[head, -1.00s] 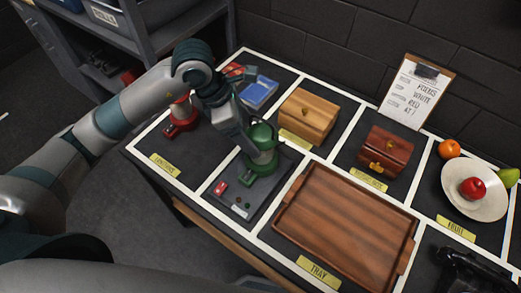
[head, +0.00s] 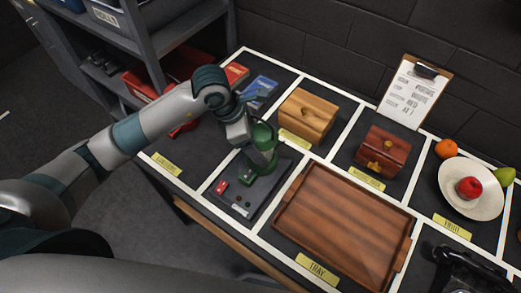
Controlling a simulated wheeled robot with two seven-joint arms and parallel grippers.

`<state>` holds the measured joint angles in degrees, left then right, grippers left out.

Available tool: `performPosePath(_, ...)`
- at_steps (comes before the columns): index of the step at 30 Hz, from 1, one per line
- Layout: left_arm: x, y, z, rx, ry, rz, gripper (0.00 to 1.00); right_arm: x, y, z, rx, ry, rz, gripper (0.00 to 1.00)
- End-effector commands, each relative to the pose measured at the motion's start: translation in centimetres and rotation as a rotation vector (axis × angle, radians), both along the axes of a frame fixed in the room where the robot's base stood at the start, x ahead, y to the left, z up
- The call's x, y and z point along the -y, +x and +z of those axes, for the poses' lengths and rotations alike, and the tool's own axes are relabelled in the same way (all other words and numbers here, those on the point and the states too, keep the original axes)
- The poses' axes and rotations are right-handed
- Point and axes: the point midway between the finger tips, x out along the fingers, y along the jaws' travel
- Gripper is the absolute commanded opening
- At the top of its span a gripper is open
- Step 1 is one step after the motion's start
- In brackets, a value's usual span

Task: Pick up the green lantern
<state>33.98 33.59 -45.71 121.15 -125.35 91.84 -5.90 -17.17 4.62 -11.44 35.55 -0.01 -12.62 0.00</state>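The green lantern (head: 264,149) stands upright at the far end of a dark panel with small buttons (head: 240,197), left of the wooden tray. My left gripper (head: 247,133) is at the lantern's upper left side, close against it. Its fingers are hidden or too small to show whether they have closed on the lantern. A red lantern (head: 184,127) is partly hidden behind my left arm. I do not make out my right gripper.
A wooden tray (head: 345,222) lies front centre. Two wooden boxes, light (head: 309,115) and dark red (head: 383,152), stand behind it. A fruit plate (head: 485,203) is at right, a black object (head: 462,272) at lower right. A clipboard (head: 414,93) leans on the wall.

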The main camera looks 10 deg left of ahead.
Motion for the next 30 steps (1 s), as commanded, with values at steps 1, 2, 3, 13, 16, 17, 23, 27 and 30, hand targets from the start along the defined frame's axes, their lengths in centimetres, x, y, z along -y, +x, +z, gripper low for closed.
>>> performPosePath(1, 0.00, 0.00, 0.00, 0.000, 0.000, 0.000, 0.77, -0.05, 0.00, -0.03, 0.000, 0.001, 0.000, 0.31)
performPosePath(2, -0.01, 0.01, 0.01, 0.000, 0.000, 0.000, 0.77, -0.07, 0.01, -0.03, 0.000, 0.001, 0.000, 0.31)
performPosePath(3, -0.02, 0.00, 0.01, 0.000, 0.000, 0.000, 0.77, -0.10, 0.00, -0.03, 0.000, 0.001, 0.000, 0.31)
performPosePath(13, -0.03, 0.01, 0.04, 0.000, 0.000, 0.000, 0.53, -0.23, -0.01, -0.03, 0.000, 0.002, 0.000, 0.31)
performPosePath(16, -0.04, 0.01, 0.05, 0.000, 0.000, 0.000, 0.29, -0.23, -0.01, -0.03, 0.000, 0.002, 0.000, 0.31)
performPosePath(17, -0.01, 0.06, 0.17, 0.002, -0.001, 0.001, 0.27, -0.23, -0.01, -0.01, 0.000, 0.002, 0.000, 0.31)
performPosePath(23, -0.01, 0.06, 0.18, 0.002, -0.001, 0.001, 0.27, -0.23, -0.02, -0.03, 0.000, 0.002, 0.000, 0.31)
performPosePath(27, 0.00, 0.10, 0.44, 0.003, -0.002, 0.000, 0.27, -0.22, -0.02, -0.21, 0.000, 0.002, 0.000, 0.31)
performPosePath(30, 0.01, 0.14, 0.92, 0.005, -0.002, 0.001, 0.27, -0.21, -0.03, -0.52, 0.000, 0.002, 0.000, 0.31)
